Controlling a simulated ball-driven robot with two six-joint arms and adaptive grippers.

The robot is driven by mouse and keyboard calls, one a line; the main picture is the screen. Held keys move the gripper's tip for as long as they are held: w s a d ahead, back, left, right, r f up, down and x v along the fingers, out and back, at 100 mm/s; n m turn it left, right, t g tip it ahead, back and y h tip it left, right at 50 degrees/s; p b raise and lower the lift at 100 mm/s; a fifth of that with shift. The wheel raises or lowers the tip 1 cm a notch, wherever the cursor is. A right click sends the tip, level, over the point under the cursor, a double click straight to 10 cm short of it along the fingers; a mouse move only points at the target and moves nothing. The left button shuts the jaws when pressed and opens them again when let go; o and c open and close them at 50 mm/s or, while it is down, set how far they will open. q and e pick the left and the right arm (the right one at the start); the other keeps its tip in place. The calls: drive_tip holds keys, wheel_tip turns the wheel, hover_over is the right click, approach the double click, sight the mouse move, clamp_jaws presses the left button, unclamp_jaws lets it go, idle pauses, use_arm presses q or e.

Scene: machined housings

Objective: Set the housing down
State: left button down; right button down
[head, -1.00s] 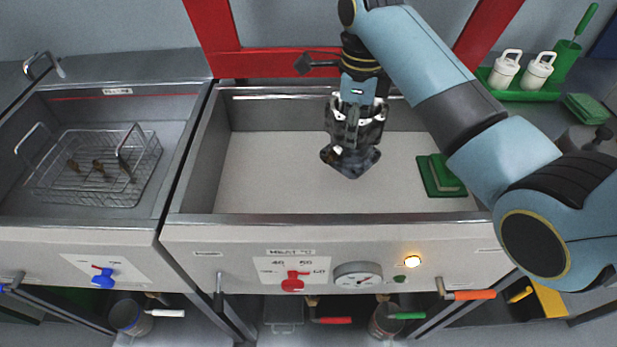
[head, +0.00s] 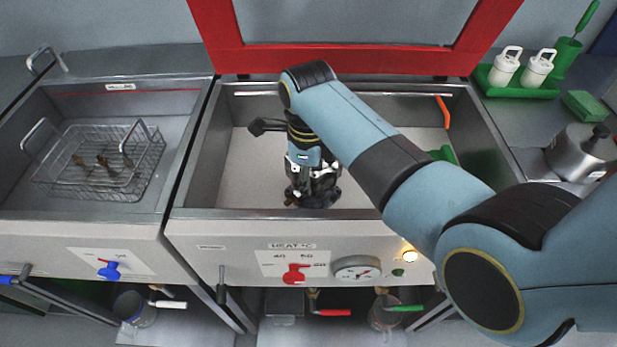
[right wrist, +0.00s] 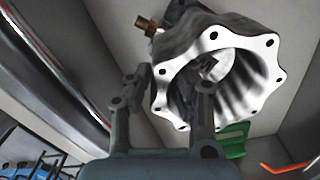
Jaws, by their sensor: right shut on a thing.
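The housing (right wrist: 177,75) is a grey metal part with a bright scalloped flange, bolt holes and a ribbed bore, seen large in the right wrist view. A brass fitting sticks out of its side. My right gripper (right wrist: 168,100) is shut on the housing's wall, one finger at the bore and the other outside. In the head view my right gripper (head: 312,180) points down inside the middle tank (head: 258,160), near its front wall. The housing there is small, dark and partly hidden by the gripper; I cannot tell whether it touches the tank floor. My left gripper is out of view.
A green object (head: 443,154) and an orange hook (head: 443,112) show at the tank's right, partly behind my arm. The left tank holds a wire basket (head: 60,180) with small brown parts. A red frame (head: 340,60) stands behind. The tank floor left of the gripper is clear.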

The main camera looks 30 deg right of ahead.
drive_tip(key=c, duration=1.2)
unclamp_jaws()
drive_tip(key=shift+s+f, duration=0.1)
wheel_tip(320, 180, up, 12)
drive_tip(key=shift+r, duration=0.1)
